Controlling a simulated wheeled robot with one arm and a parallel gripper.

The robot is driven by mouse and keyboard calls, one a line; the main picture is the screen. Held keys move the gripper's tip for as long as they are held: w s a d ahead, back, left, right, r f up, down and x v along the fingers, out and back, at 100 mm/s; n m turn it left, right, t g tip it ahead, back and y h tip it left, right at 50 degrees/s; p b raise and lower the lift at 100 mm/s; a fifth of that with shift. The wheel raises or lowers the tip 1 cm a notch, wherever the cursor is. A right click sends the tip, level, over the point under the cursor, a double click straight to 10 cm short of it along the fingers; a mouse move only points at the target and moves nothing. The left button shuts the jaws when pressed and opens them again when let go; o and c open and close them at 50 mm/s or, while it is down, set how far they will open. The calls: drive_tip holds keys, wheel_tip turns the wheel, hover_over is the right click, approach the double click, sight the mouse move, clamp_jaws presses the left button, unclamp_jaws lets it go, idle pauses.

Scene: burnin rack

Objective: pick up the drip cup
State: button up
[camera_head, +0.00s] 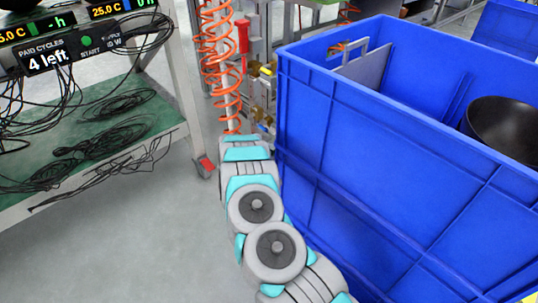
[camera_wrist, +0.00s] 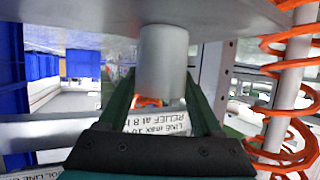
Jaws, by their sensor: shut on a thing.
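In the wrist view my gripper (camera_wrist: 161,88) has its two dark green fingers on either side of a plain light-grey cylinder, which I take to be the drip cup (camera_wrist: 164,58). The fingers are shut on it. The cylinder's upper end in the picture meets a broad grey surface (camera_wrist: 90,12); I cannot tell whether they are joined or only touching. A small orange part shows at the cylinder's lower end. In the head view my arm reaches away alongside the blue crate, and neither the gripper nor the cup can be made out there.
A large blue crate (camera_head: 350,165) stands close at the arm's right, with a black round vessel (camera_head: 503,128) inside. Orange coiled hose (camera_head: 222,75) hangs beyond the arm and shows close at right in the wrist view (camera_wrist: 290,130). A cable-strewn green shelf (camera_head: 110,125) is at left.

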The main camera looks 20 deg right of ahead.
drive_tip(key=shift+c, duration=1.3)
drive_tip(key=shift+r, duration=0.15)
